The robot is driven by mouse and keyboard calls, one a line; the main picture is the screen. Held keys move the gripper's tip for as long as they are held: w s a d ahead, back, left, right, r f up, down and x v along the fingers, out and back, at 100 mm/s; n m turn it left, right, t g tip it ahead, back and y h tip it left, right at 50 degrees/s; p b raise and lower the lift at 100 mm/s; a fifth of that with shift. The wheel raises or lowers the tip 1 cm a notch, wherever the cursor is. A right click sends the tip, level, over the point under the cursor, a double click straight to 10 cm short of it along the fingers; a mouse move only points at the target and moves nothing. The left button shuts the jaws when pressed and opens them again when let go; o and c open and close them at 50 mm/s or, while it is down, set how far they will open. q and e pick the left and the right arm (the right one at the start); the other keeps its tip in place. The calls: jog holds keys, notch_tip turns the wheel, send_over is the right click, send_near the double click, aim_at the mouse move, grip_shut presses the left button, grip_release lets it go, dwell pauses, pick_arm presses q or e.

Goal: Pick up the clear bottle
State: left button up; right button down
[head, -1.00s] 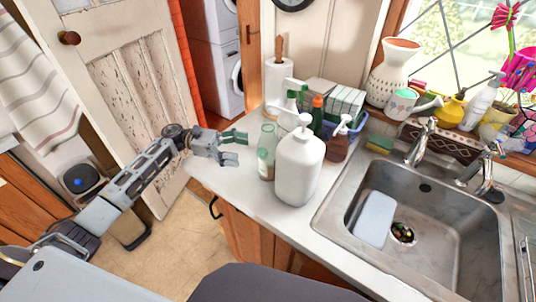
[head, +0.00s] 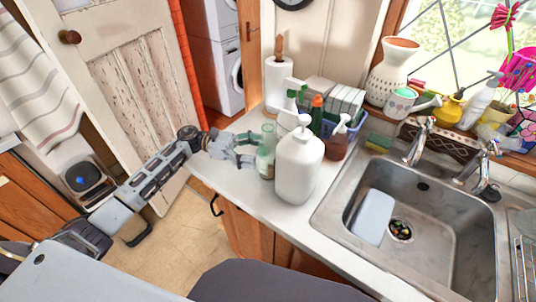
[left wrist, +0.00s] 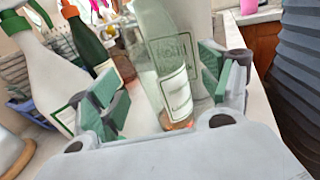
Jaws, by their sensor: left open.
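The clear bottle (head: 266,152), greenish glass with a pale label, stands upright on the counter, just left of the large white pump bottle (head: 298,168). My left gripper (head: 250,150) is open at its left side, low over the counter, with its fingers reaching to the bottle. In the left wrist view the clear bottle (left wrist: 170,80) stands between the two green finger pads, with a gap on the left; contact on the right cannot be told. My right gripper is not in view.
The sink (head: 440,220) lies to the right. The counter's front left (head: 235,185) is clear.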

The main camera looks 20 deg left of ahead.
aim_at(268, 152)
pick_arm(q)
jog(key=shift+d+p, duration=0.35)
jog(key=shift+d, duration=0.45)
jog(key=shift+w+d+f+p, duration=0.15)
jog(key=shift+d+p, duration=0.3)
jog(key=shift+d, duration=0.95)
jog(key=c, duration=1)
jog(key=shift+c, duration=0.6)
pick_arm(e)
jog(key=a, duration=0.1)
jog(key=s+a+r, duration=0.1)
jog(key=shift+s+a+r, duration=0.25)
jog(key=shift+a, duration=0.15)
pick_arm(q)
jog(key=shift+r, duration=0.25)
